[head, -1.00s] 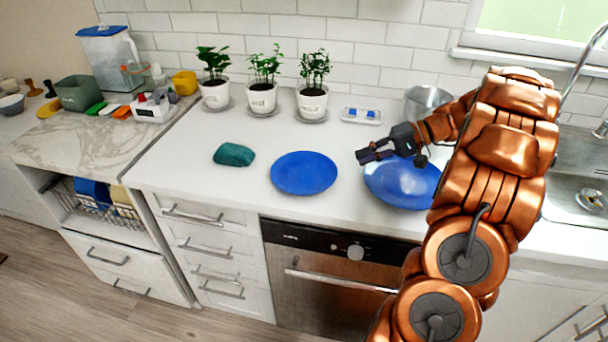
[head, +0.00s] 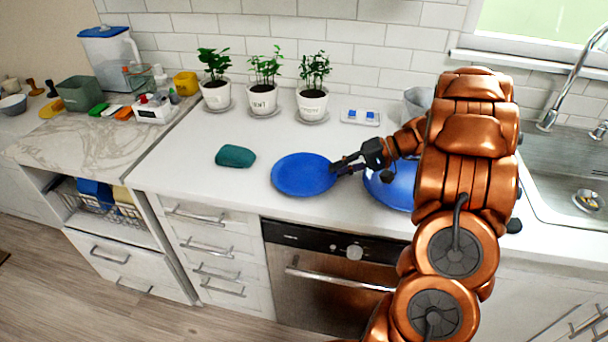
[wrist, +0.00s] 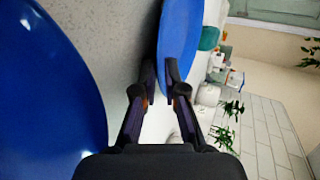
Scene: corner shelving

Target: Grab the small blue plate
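The small blue plate (head: 300,175) lies flat on the white counter, left of my gripper. Its rim side also shows at the top of the wrist view (wrist: 180,35). My gripper (head: 336,167) is at the plate's right edge, with its two fingers apart. In the wrist view my gripper (wrist: 160,75) has one fingertip overlapping the plate and the other just left of its edge. I cannot tell whether the fingers touch the rim. A larger blue dish (head: 388,192) sits to the right, partly hidden by my arm; it fills the left of the wrist view (wrist: 45,95).
A teal lump (head: 235,156) lies left of the plate. Three potted plants (head: 263,98) stand along the back wall. A small white tray with blue pieces (head: 361,117) and a metal pot (head: 415,101) are behind my gripper.

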